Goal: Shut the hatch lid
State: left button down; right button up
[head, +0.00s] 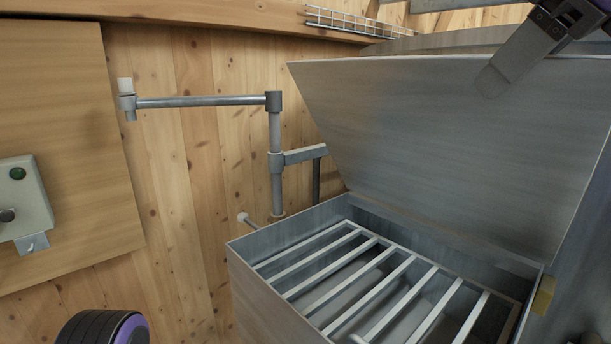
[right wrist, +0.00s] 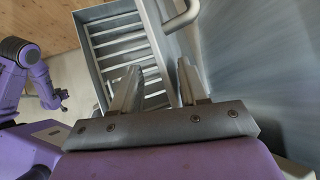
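The hatch lid (head: 450,130) is a large flat grey metal panel. It stands open, tilted up and back from the grey box (head: 290,300), whose bar grate (head: 370,265) is exposed. In the head view my right gripper (head: 492,82) is at the lid's upper right, with a finger overlapping the panel; contact is unclear. In the right wrist view my right gripper (right wrist: 158,78) has its fingers apart with nothing between them. The lid (right wrist: 245,60) fills the right side there. A curved grey bar (right wrist: 178,25) lies beyond the fingertips. My left gripper (right wrist: 58,97) is small at left, its opening unclear.
A grey pipe bracket (head: 205,101) juts out along the wooden wall left of the box. A control box with a green button (head: 17,173) is mounted at far left. A wire tray (head: 345,22) runs along the top. A small brass-coloured block (head: 543,294) sits at the box's right corner.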

jog(key=s+a+f+b, duration=0.2)
jog(key=a, duration=0.1)
jog(key=shift+s+a+f, duration=0.1)
jog(key=shift+s+f, duration=0.2)
jog(key=shift+s, duration=0.1)
jog(key=shift+r, duration=0.1)
jog(key=p+v, duration=0.4)
jog(key=v, duration=0.3)
dwell(0.3)
